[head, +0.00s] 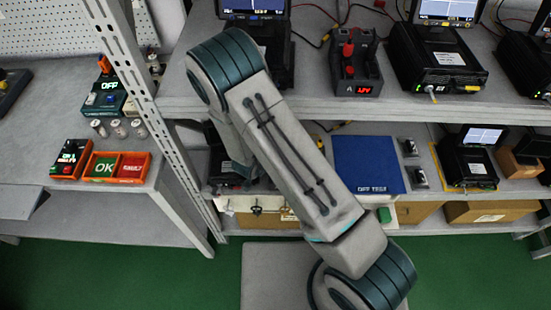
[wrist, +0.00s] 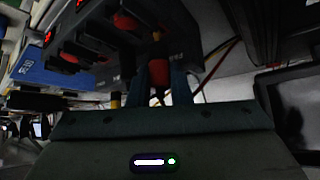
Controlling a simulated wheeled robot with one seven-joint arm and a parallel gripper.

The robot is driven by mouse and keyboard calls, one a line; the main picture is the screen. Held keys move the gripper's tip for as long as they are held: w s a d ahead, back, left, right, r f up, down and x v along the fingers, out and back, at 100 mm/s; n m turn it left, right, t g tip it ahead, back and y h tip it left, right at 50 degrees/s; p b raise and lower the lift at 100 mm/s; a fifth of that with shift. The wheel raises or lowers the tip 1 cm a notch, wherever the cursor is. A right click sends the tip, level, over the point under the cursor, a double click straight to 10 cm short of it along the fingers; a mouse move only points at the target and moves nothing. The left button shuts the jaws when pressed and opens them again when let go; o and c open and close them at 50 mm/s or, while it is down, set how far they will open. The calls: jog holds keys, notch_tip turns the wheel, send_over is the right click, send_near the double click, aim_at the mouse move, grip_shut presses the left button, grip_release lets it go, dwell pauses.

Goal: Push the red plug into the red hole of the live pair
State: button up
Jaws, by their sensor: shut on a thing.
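In the wrist view my gripper (wrist: 166,86) is shut on the red plug (wrist: 157,66), whose red body shows between the fingertips. The plug's far end is close to the underside of a dark socket block (wrist: 185,40); I cannot tell whether it touches or enters a hole. Another red part (wrist: 125,21) shows on that block, up and left of the plug. In the head view a dark unit (head: 366,72) on the upper shelf has red parts on top and a lit red readout. My arm hides the gripper and held plug in the head view.
Black instruments with screens (head: 437,58) stand right of the unit, with loose red and black cables. A blue mat (head: 368,165) lies on the lower shelf. The left bench holds orange OK and FAULT trays (head: 102,167). In the wrist view a dark screen (wrist: 292,108) is at right.

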jog(key=shift+f+b, duration=0.3)
jog(key=shift+f, duration=0.1)
dwell(0.7)
jog(key=shift+r, duration=0.1)
jog(key=shift+r+p, duration=1.2)
jog(key=shift+r, duration=0.05)
